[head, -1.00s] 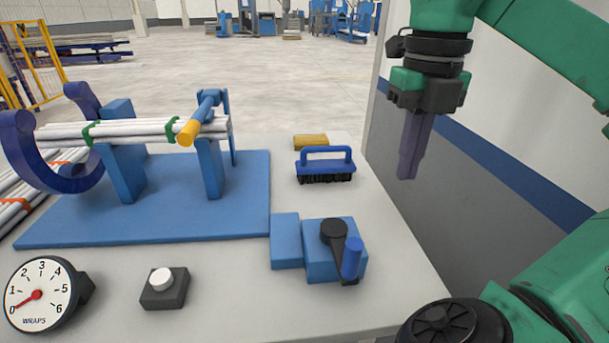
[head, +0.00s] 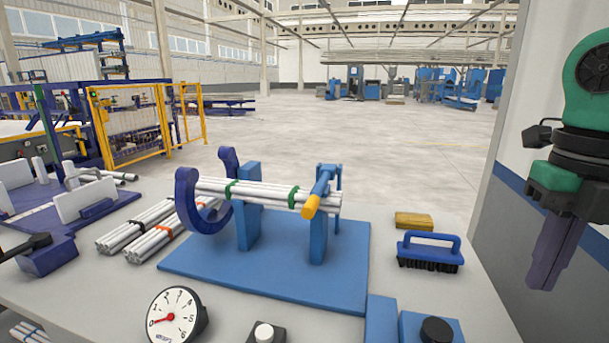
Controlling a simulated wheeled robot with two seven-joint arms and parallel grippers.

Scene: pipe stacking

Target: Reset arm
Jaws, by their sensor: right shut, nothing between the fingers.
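My right gripper (head: 545,283) points down at the right edge of the head view, its purple fingers together and empty. It hangs to the right of the table, apart from the brush. My left gripper is not in view. A bundle of white pipes (head: 265,194) with green bands lies on the blue stand (head: 248,207), between the purple curved hooks (head: 190,205) and a blue clamp arm with a yellow tip (head: 311,206).
A blue brush (head: 428,252) and a yellow block (head: 414,220) lie at the table's right side. Two banded pipe bundles (head: 150,232) lie left. A machine with purple parts (head: 60,205) stands further left.

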